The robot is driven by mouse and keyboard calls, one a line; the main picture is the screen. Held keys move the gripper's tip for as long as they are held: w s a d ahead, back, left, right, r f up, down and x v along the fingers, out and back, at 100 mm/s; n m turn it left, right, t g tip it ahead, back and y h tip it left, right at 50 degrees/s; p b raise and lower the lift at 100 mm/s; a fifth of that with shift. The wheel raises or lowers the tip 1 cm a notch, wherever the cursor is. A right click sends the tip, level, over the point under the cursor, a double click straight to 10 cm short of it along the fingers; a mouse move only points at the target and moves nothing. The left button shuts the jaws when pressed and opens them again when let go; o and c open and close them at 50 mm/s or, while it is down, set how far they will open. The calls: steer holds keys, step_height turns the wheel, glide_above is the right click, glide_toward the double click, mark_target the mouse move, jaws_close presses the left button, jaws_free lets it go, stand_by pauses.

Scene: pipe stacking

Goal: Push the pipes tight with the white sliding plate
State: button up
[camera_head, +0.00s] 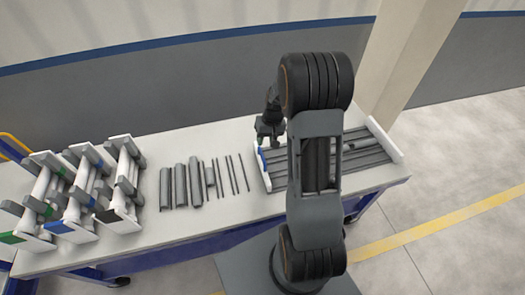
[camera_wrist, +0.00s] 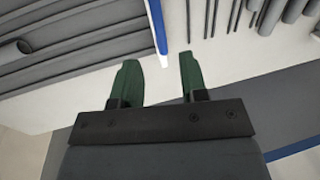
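The white sliding plate (camera_head: 264,171) stands at the left end of the grey grooved tray, with a blue part on it. In the wrist view the plate is a white strip with a blue edge (camera_wrist: 157,28), its near end between my two green fingertips. My gripper (camera_head: 270,141) is above the plate, and it shows open in the wrist view (camera_wrist: 158,62), with a gap on both sides of the plate's end. Contact cannot be told. Grey pipes (camera_head: 365,158) lie in the tray, and a hollow pipe end (camera_wrist: 22,47) shows at left in the wrist view. My arm hides the tray's middle.
Several loose grey pipes and thin rods (camera_head: 196,184) lie on the white table (camera_head: 150,235) left of the tray. Three white racks with grey pipes (camera_head: 80,190) stand at the table's left end. A white end wall (camera_head: 385,141) closes the tray's right side. A pillar (camera_head: 410,55) rises behind.

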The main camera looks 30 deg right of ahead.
mark_target(262, 154)
steer(key=f, duration=0.2)
steer(key=a+f, duration=0.1)
steer(key=f, duration=0.4)
steer(key=shift+w+a, duration=0.1)
steer(key=shift+a, duration=0.05)
jaws_close()
